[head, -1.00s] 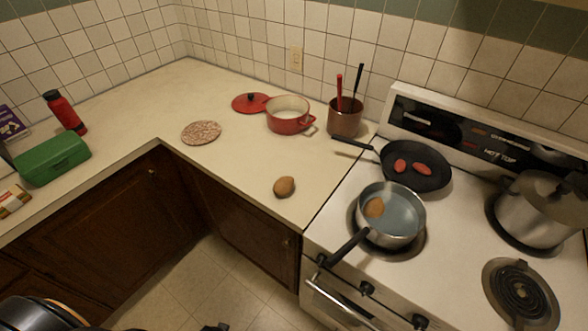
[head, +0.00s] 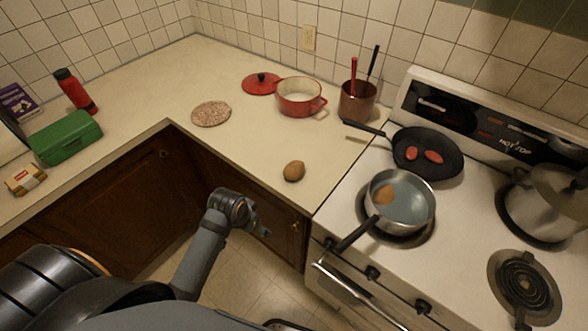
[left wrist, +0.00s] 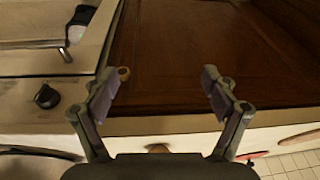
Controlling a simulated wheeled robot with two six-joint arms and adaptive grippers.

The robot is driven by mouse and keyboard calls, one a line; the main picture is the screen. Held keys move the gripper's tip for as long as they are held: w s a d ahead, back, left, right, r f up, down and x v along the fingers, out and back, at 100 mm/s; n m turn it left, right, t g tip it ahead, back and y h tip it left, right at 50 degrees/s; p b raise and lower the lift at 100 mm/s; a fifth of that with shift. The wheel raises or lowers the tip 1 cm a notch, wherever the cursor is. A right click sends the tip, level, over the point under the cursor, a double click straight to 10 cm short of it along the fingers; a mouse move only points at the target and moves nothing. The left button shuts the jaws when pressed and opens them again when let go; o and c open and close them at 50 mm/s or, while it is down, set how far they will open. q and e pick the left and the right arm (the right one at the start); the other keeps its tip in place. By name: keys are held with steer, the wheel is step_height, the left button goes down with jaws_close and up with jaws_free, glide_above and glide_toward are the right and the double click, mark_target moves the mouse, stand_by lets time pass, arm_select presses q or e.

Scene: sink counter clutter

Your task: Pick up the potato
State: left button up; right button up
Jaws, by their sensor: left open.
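The brown potato (head: 293,171) lies on the cream counter near its front edge, left of the stove. In the left wrist view a small part of a brown thing, likely the potato (left wrist: 158,148), shows just above the gripper's body, which hides the rest. My left gripper (head: 258,219) is in front of the cabinet doors, below and left of the potato, apart from it. In the left wrist view the left gripper (left wrist: 163,86) has its two fingers wide apart with nothing between them. My right gripper is not seen.
A saucepan (head: 427,210) with liquid and a brown piece sits on the stove, its handle pointing forward. Behind are a black frying pan (head: 440,164), a red pot (head: 299,104) and a utensil holder (head: 357,104). A speckled round mat (head: 211,113) lies left. Counter around the potato is clear.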

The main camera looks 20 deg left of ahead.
mark_target(291, 167)
arm_select(q)
steer(key=w+d+r+m+g+h, duration=0.1)
steer(key=w+r+m+h, duration=0.1)
steer(key=w+r+m, duration=0.45)
steer(key=w+d+r+m+h, duration=0.25)
steer(key=w+r, duration=0.45)
steer(key=w, duration=0.5)
steer(key=f, duration=0.1)
steer(key=f+p, duration=0.1)
steer(key=f, duration=0.1)
steer(key=shift+w+d+f+y, duration=0.25)
steer(key=shift+w+d+y, duration=0.1)
steer(key=shift+d, duration=0.05)
steer(key=shift+w+f, duration=0.1)
steer(key=shift+f, duration=0.25)
steer(key=shift+d+f+p, duration=0.2)
steer(key=shift+p, duration=0.35)
steer(key=p+x, duration=0.1)
steer(key=x, duration=0.3)
steer(key=shift+f, duration=0.35)
steer(key=c, duration=1.4)
